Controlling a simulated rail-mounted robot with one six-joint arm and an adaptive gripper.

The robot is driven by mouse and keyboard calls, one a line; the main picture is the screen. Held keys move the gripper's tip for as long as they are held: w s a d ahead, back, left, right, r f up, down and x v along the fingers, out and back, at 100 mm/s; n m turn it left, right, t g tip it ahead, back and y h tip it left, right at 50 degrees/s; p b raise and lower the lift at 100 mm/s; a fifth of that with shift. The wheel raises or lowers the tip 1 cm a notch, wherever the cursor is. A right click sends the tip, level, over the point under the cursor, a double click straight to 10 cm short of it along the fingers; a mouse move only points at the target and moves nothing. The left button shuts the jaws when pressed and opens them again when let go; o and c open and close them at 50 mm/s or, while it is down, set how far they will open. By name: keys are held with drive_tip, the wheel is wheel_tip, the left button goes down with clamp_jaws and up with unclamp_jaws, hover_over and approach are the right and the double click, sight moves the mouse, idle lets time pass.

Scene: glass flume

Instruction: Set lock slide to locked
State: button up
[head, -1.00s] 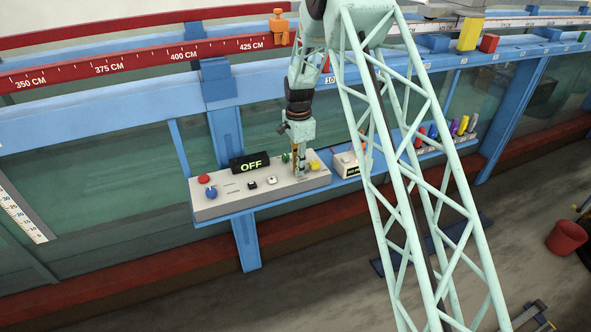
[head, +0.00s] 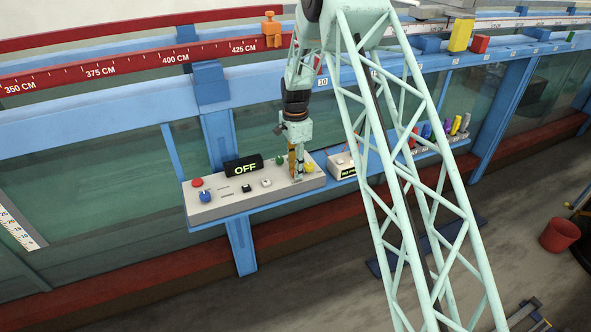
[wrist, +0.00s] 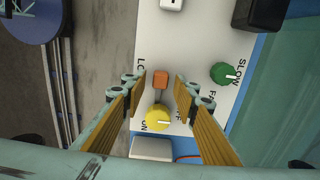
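The lock slide shows as a small orange tab (wrist: 160,79) on the pale control panel (wrist: 200,55) in the wrist view. Partly hidden lettering starting "LO" runs beside it. My gripper (wrist: 160,92) is open, with one finger on each side of the tab and visible gaps between. I cannot tell how far its tips are above the panel. In the head view my gripper (head: 296,176) points down over the right part of the panel (head: 225,208), and the slide is hidden there.
Close by are a yellow knob (wrist: 157,118) and a green knob (wrist: 224,73). The panel also carries an "OFF" display (head: 243,167), a red button (head: 197,183), a blue knob (head: 205,197) and small switches. A small meter box (head: 343,165) stands to the right.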

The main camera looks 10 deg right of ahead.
wheel_tip(320, 180, up, 12)
idle(0.8)
idle(0.3)
drive_tip(key=s+a+r+n+t+b, duration=0.1)
drive_tip(key=s+r+n+b, duration=0.25)
drive_tip(key=s+r, duration=1)
drive_tip(key=s+a+r+n+t+b, duration=0.15)
drive_tip(key=s+r+n, duration=0.35)
drive_tip(key=s+r, duration=0.85)
drive_tip(key=s+f+n+b, duration=0.3)
drive_tip(key=s, duration=1.5)
drive_tip(key=s+f+n+t+b, duration=0.1)
drive_tip(key=s+f+n+b, duration=0.2)
drive_tip(key=s, duration=1.5)
drive_tip(key=shift+f+n, duration=0.6)
drive_tip(key=shift+n, duration=0.15)
